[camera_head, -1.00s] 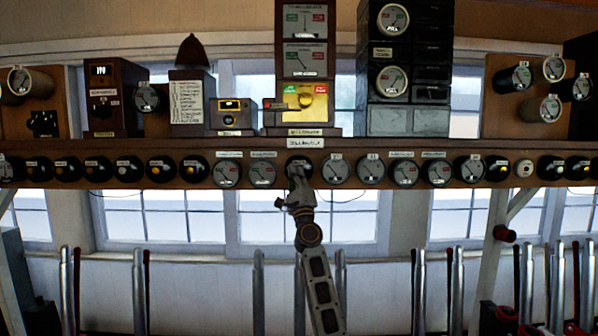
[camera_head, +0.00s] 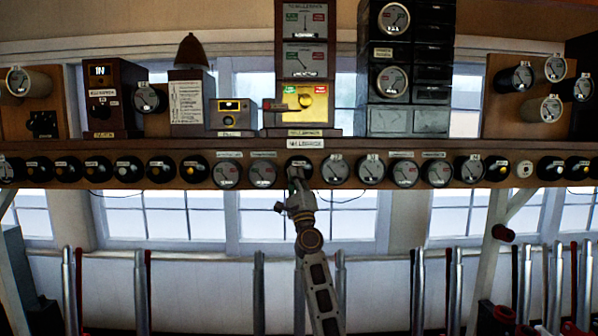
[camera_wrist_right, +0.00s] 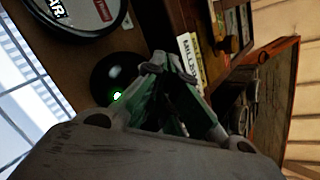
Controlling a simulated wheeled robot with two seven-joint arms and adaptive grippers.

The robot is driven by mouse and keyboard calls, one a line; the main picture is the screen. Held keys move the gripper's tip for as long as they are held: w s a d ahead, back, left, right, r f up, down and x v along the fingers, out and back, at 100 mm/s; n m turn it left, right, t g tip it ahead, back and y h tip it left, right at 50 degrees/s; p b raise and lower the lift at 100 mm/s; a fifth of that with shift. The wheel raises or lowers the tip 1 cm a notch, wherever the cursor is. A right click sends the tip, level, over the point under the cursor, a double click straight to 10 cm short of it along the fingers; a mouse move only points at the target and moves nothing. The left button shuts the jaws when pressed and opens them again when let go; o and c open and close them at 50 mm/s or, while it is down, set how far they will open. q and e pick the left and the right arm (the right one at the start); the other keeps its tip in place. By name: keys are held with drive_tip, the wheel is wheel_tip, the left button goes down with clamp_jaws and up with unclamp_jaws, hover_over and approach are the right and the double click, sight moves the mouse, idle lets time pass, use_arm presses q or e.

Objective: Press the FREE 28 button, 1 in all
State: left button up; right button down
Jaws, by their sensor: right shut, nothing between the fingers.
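A row of round black buttons and dials runs along the front of the wooden shelf; I cannot read FREE 28 on any label. My right gripper (camera_head: 296,178) is shut and empty, at one black round button (camera_head: 300,163) near the middle of the row. In the wrist view this black button (camera_wrist_right: 118,74) is a dark dome with a small green light, and the shut fingertips (camera_wrist_right: 164,64) are close beside it. Whether they touch it I cannot tell. My left gripper is not in view.
Round dials (camera_head: 262,174) flank the button closely. Above stand a brown box (camera_head: 114,98) with a small window, a tall instrument with a yellow brass panel (camera_head: 305,102), and black cases (camera_head: 432,60). Upright levers (camera_head: 418,285) stand below; space directly under the shelf is mostly clear.

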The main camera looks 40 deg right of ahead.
drive_tip(key=s+a+p, duration=0.2)
drive_tip(key=s, duration=0.1)
drive_tip(key=shift+s+a, duration=0.1)
drive_tip(key=shift+a, duration=0.2)
idle(1.1)
